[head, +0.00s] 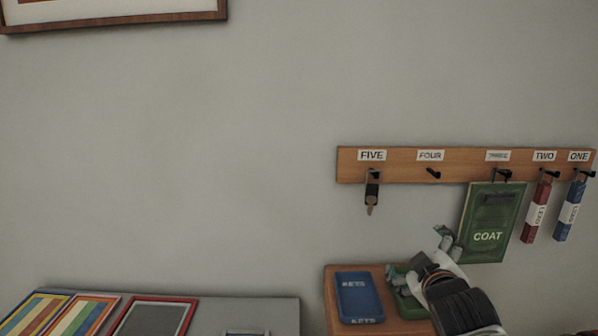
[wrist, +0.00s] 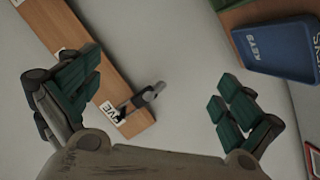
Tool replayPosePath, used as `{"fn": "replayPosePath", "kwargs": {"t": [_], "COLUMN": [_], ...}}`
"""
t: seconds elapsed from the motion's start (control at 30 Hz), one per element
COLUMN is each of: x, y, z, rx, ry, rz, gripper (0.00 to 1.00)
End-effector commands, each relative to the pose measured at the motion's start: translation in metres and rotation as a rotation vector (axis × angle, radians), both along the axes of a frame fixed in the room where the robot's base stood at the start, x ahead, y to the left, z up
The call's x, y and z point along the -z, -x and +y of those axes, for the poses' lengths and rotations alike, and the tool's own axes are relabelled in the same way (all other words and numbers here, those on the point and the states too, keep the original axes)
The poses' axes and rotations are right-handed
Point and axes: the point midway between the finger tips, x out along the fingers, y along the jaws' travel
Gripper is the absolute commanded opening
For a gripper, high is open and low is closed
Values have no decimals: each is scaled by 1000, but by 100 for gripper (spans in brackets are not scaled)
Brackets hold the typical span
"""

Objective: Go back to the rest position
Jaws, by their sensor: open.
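My gripper (head: 424,262) is in the lower right of the head view, in front of the wooden table and just left of the green COAT tag (head: 488,236). In the wrist view its two green-padded fingers (wrist: 160,95) are wide apart with nothing held between them. Beyond the gap, a small key (wrist: 151,93) hangs by the label FIVE. The same key also shows in the head view (head: 371,200), clear of the fingers.
A wooden hook board (head: 400,171) is on the wall. Hook FOUR (head: 433,174) is bare. A red tag (head: 535,212) and a blue tag (head: 569,211) hang at right. A blue KEYS tray (head: 358,297) lies on the wooden table.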

Motion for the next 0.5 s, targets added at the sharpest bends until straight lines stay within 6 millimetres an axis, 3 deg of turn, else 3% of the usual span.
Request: {"fn": "replayPosePath", "kwargs": {"t": [0.27, 0.5], "x": [27, 50], "y": [77, 152], "z": [16, 42], "rx": [142, 255], "ry": [-360, -610], "rz": [249, 461], "gripper": [100, 100]}}
